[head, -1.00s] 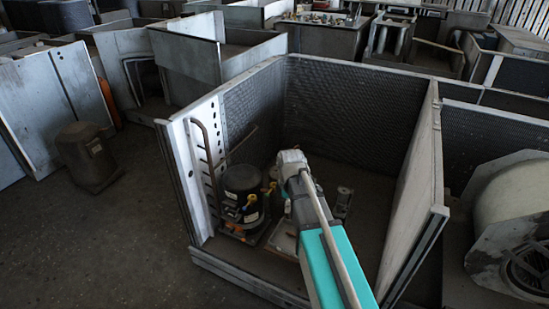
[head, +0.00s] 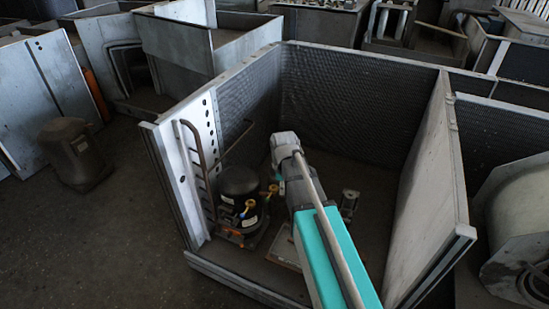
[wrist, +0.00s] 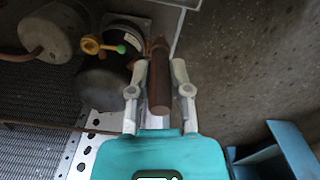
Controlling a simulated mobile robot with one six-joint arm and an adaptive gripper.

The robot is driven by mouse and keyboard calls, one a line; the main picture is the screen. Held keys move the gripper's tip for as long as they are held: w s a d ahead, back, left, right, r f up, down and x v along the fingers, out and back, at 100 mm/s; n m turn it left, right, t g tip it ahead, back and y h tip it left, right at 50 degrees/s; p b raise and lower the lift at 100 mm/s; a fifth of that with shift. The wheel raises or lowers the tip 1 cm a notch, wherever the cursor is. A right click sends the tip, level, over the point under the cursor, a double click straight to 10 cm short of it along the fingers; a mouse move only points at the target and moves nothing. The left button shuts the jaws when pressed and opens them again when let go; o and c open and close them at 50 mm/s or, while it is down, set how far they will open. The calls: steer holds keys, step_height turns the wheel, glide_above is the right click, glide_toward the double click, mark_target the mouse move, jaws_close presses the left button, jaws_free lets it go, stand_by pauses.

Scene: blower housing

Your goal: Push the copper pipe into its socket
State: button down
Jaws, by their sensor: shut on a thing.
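The brown copper pipe (wrist: 160,85) lies between the two fingers of my gripper (wrist: 158,80) in the wrist view, and the gripper is shut on it. Its far end meets a rusty brown part (wrist: 158,46) beside the black compressor; I cannot tell whether this is the socket or how deep the pipe sits. In the head view the compressor (head: 239,187) stands on the housing floor, with yellow and orange fittings at its front. My arm hides the gripper's fingers and the held pipe there.
The open housing has a perforated left panel (head: 192,155) with a bent brown tube (head: 198,150) beside it, dark mesh walls (head: 340,100) and a right panel (head: 428,190). A grey-brown canister (head: 73,153) stands outside on the left floor. A blower (head: 520,225) is at right.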

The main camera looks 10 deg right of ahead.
steer(key=shift+w, duration=0.15)
steer(key=w+f+n+b, duration=0.1)
steer(key=w+f+b, duration=0.2)
steer(key=w, duration=1.3)
steer(key=shift+w+n, duration=0.4)
steer(key=shift+f, duration=0.25)
steer(key=shift+f+b, duration=3.3)
steer(key=shift+b, duration=0.25)
steer(key=shift+f+b, duration=1.45)
stand_by(0.6)
